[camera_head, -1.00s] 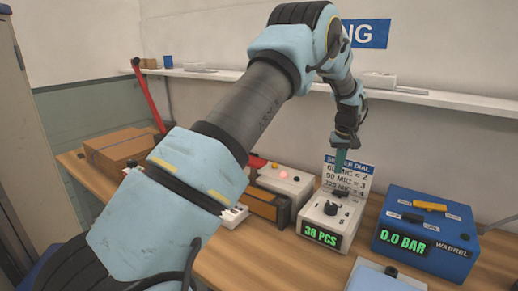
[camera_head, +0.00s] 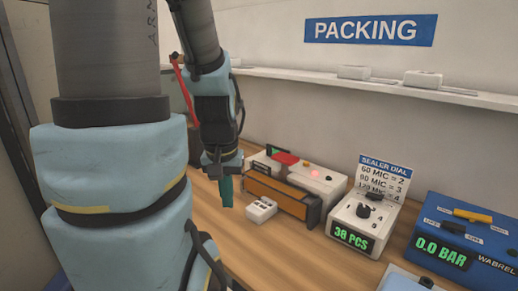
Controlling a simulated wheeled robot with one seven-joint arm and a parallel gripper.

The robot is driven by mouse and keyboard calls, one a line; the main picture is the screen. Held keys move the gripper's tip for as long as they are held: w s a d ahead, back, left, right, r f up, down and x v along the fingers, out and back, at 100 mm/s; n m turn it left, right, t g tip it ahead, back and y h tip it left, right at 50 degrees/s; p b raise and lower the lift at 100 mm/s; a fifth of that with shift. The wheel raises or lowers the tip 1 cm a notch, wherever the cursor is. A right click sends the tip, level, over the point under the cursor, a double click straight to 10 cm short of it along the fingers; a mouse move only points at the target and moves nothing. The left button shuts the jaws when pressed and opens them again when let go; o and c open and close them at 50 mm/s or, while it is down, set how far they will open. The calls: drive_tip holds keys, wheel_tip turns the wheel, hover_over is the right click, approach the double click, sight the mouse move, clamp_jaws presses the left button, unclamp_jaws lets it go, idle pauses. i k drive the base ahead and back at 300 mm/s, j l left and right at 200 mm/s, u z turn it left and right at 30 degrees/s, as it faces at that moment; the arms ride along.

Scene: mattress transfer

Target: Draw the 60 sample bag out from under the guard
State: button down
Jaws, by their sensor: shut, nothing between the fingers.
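My gripper (camera_head: 225,188) points down with its teal fingers shut and empty, just left of the sealer. The sealer (camera_head: 318,176) is a pale box with a lit red lamp on top and a red piece towards its back left. A long orange-brown bar with dark ends, which looks like the guard (camera_head: 284,196), runs along its front. I cannot make out the 60 sample bag; it may be hidden under the guard. A card (camera_head: 384,178) headed SEALER DIAL reads 60 MIC = 2, 90 MIC = 3, with a 4 on the last line.
A dial box (camera_head: 358,224) showing 38 PCS and a blue unit (camera_head: 462,236) reading 0.0 BAR stand to the right. A shelf (camera_head: 380,84) runs along the wall.

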sight(261, 209)
drive_tip(key=l+u, duration=0.15)
drive_tip(key=u, duration=0.25)
drive_tip(key=k+u, duration=0.15)
drive_tip(key=u, duration=0.3)
drive_tip(key=k+l+u, duration=0.1)
drive_tip(key=u, duration=0.3)
drive_tip(key=k+l+u, duration=0.1)
drive_tip(key=u, duration=0.3)
drive_tip(key=k, duration=0.15)
